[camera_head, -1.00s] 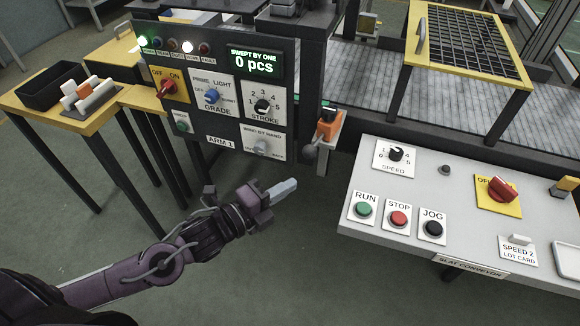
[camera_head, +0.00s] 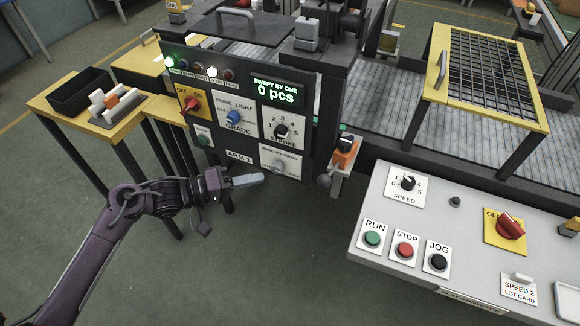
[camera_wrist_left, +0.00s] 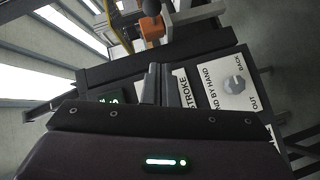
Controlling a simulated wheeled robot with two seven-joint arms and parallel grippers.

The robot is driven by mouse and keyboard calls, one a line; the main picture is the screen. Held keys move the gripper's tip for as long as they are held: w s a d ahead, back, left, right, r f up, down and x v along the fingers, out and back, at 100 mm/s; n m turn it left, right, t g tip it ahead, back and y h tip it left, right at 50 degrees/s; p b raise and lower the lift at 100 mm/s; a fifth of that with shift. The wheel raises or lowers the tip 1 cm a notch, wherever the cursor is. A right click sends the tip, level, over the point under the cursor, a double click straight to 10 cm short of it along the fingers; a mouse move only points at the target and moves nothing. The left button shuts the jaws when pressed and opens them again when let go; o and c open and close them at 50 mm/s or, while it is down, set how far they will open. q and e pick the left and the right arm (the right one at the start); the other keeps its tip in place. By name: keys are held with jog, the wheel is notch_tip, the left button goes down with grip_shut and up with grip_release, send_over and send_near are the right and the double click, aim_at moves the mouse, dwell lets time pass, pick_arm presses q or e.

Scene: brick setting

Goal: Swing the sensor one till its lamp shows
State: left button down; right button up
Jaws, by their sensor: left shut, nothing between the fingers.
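The orange sensor (camera_head: 345,153) sits on a pale bracket at the right edge of the ARM 1 panel (camera_head: 205,157). Its top is dark with a small greenish mark; I cannot tell whether that is a lit lamp. A dark ball (camera_head: 323,181) is beside its lower left. In the left wrist view the orange sensor (camera_wrist_left: 152,29) is at the top, beyond the fingers. My left gripper (camera_head: 262,179) is shut and empty in front of the panel's lower edge, left of the sensor and apart from it. My right gripper is not in view.
The panel carries a hand knob (camera_head: 280,166), a STROKE dial (camera_head: 281,131) and a display reading 0 pcs (camera_head: 275,91). The slat conveyor desk (camera_head: 400,225) juts out at right. A yellow table (camera_head: 110,118) stands at left. Open floor lies below the panel.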

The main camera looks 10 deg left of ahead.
pick_arm(q)
jog(key=w+d+f+n+p, duration=0.1)
jog(key=w+d+n+p, duration=0.1)
jog(key=d, duration=1)
jog(key=shift+w+f+p, duration=0.25)
jog(key=shift+w+p, duration=0.15)
jog(key=shift+w, duration=0.15)
